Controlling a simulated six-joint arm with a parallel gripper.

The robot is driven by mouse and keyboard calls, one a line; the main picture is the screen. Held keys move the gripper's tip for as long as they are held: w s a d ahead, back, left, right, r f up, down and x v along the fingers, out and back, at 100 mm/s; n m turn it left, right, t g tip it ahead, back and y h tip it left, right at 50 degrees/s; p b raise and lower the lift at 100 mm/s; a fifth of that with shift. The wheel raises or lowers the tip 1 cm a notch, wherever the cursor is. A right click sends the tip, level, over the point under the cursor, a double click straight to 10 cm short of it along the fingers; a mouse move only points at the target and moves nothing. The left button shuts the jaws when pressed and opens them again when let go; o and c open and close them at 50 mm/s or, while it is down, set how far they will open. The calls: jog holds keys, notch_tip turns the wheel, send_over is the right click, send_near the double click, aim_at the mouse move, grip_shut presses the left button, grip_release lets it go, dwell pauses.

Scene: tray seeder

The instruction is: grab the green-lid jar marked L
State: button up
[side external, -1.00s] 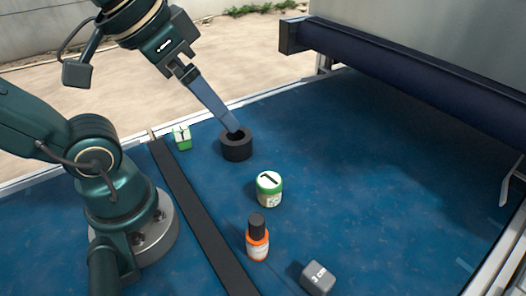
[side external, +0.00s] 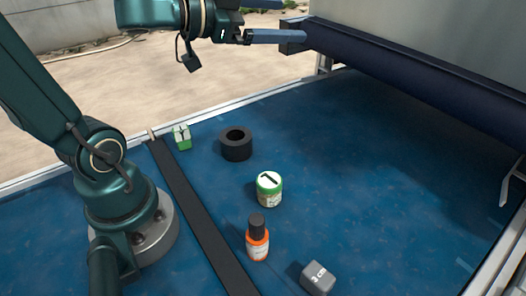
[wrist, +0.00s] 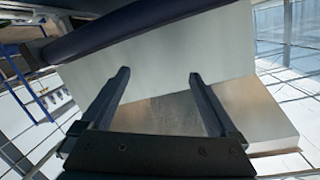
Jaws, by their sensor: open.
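The green-lid jar (side external: 269,190) stands upright on the blue table in the side external view. Its lid has a green rim and a white top with a dark mark that could be an L seen at an angle. My gripper (side external: 296,21) is high above the table at the top of the side external view, far from the jar, and points right. In the wrist view my gripper (wrist: 160,74) is open, with its two fingers apart and nothing between them. The jar is not in the wrist view.
A black ring (side external: 236,146) lies behind the jar, and an orange bottle (side external: 257,244) with a dark cap stands in front. A grey cube (side external: 318,278) and a green-and-white block (side external: 181,138) are also on the table. A dark roller (side external: 420,75) borders the back right.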

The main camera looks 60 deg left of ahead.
jog(key=s+d+f+m+g+h, duration=0.3)
jog(key=s+d+f+g+h, duration=0.1)
jog(key=d+f+h, duration=0.15)
jog(key=g+h, duration=0.3)
send_over(261, 178)
notch_tip(261, 178, down, 2)
jog(key=shift+m, duration=0.4)
notch_tip(261, 178, down, 17)
jog(key=shift+s, duration=0.1)
jog(key=shift+d+f, duration=0.1)
jog(key=shift+f, duration=0.15)
jog(key=shift+x, duration=2.45)
jog(key=shift+r, duration=0.1)
jog(key=c, duration=1.5)
jog(key=shift+r, duration=0.1)
